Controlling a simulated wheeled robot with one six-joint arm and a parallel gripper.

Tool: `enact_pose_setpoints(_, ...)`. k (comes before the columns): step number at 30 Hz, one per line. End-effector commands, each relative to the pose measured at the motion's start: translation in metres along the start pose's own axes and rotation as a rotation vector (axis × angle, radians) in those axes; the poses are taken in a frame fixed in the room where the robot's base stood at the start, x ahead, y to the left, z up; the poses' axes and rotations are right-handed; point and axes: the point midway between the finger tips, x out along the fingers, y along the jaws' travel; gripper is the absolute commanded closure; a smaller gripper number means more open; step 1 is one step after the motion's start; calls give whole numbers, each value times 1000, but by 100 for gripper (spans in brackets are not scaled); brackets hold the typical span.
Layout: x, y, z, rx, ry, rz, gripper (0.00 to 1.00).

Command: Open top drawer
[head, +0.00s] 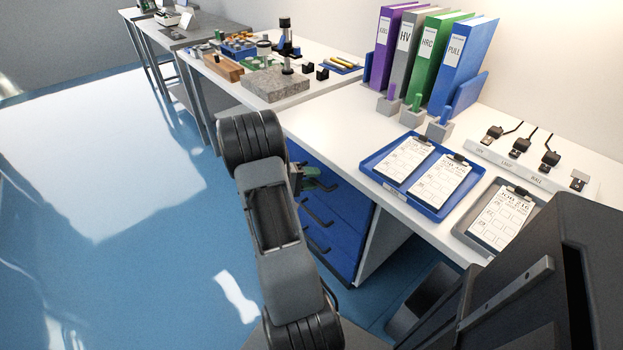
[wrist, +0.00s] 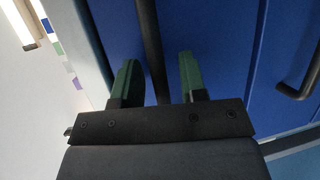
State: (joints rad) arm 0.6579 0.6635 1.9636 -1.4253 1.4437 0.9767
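The blue drawer unit (head: 345,207) stands under the white desk, and its front shows dark bar handles. My gripper (head: 318,178) is at the upper drawer. In the wrist view, which is turned sideways, my gripper (wrist: 158,82) has its two green fingers apart. The dark handle (wrist: 150,45) of the top drawer (wrist: 215,45) runs between them, with a gap visible on each side. The handle of a lower drawer (wrist: 300,80) shows at the right. I see no clear opening at the top drawer.
Above the drawers, the white desk (head: 320,128) holds a blue tray (head: 378,181) with clipboards, several binders (head: 425,58) and a grey stone base (head: 275,85). The blue floor (head: 130,180) to the left is clear.

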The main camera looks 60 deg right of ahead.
Motion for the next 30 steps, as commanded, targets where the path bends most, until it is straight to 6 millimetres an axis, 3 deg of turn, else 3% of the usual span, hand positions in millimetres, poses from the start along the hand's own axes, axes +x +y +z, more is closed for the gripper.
enact_pose_setpoints(3,0,0,0,0,0,0,63)
enact_pose_setpoints(15,0,0,0,0,0,0,100)
enact_pose_setpoints(30,-2,-1,4,1,-10,0,100)
